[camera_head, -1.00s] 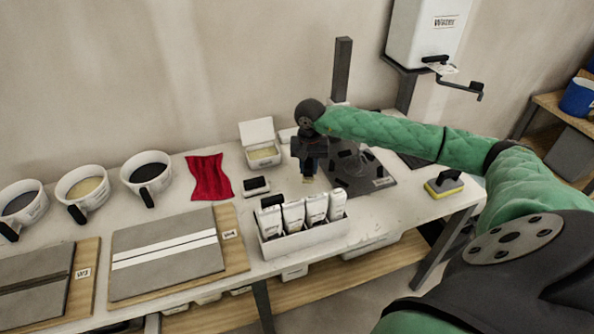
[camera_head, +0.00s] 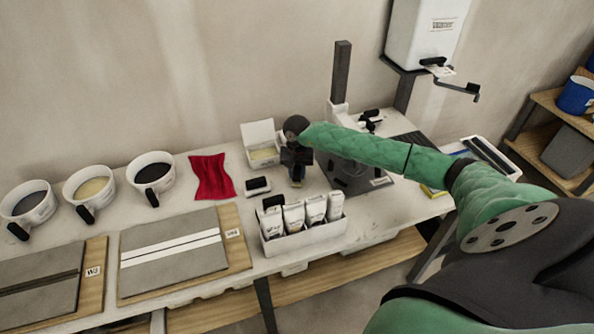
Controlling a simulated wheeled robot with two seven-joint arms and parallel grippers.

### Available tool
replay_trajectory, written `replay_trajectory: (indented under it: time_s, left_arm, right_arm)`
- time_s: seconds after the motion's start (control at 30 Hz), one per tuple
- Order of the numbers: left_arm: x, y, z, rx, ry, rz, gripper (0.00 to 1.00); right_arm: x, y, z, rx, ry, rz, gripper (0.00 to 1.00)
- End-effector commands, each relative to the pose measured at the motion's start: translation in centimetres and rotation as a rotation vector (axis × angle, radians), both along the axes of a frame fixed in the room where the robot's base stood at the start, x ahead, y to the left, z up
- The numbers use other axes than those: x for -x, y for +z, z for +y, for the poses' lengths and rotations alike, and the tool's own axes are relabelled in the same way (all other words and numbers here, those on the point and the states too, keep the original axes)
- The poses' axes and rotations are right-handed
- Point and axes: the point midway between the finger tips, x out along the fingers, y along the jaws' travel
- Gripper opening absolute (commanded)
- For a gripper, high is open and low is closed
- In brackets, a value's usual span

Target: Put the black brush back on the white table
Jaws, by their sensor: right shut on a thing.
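My right gripper (camera_head: 297,172) points down over the white table (camera_head: 220,200), between the small black-topped block and the dark mat. It is shut on a small dark thing with a pale lower end, which I take to be the black brush (camera_head: 297,183). The jaws hide most of it, and I cannot tell whether its lower end touches the table. My left gripper is not in view.
A black-topped block (camera_head: 257,186) lies just left of the gripper, and an open white box (camera_head: 262,150) stands behind it. A dark mat (camera_head: 375,184) lies right. A red cloth (camera_head: 212,178) lies further left.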

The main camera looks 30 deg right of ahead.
Motion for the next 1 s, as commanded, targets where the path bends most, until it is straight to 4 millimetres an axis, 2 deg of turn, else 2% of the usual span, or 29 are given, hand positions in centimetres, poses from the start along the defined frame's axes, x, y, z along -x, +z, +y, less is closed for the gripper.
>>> replay_trajectory:
  time_s: [0.37, 0.67, 0.7, 0.77, 1.0]
  left_arm:
    - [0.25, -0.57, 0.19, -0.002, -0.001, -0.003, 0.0]
    - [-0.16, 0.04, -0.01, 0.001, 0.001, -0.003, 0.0]
    - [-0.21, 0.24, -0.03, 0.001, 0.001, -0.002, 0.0]
    - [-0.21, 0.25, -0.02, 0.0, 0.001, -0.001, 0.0]
    - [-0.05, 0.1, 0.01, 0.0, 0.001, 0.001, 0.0]
  right_arm:
    - [-0.04, -0.46, -0.02, 0.0, 0.0, -0.001, 0.01]
    - [-0.03, -0.71, -0.02, 0.0, 0.0, -0.001, 0.01]
    - [-0.01, -0.66, -0.01, 0.0, 0.0, -0.001, 0.35]
    - [-0.01, -0.66, -0.01, 0.0, 0.0, -0.001, 0.47]
    - [-0.01, -0.66, -0.01, 0.0, 0.0, -0.001, 0.49]
